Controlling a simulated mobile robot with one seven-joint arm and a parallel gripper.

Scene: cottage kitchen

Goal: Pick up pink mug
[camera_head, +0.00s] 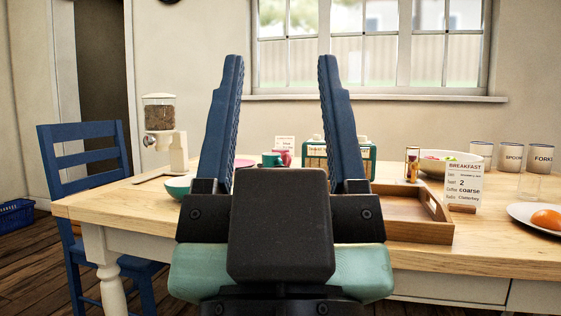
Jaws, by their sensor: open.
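A small pink mug (286,155) stands on the wooden table between my fingers in the picture, well beyond them. A teal mug (272,160) stands just to its left and seems to overlap it. My gripper (280,62) is open and empty, its two blue fingers pointing up and away, one on each side of the mugs in the picture. The mug's handle is too small to make out.
The wooden table (130,205) also bears a cereal dispenser (160,130), a teal bowl (178,187), a wooden tray (441,222), a breakfast card (463,184) and a teal radio (368,160). A plate with an orange (547,219) is at right. A blue chair (85,155) stands left.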

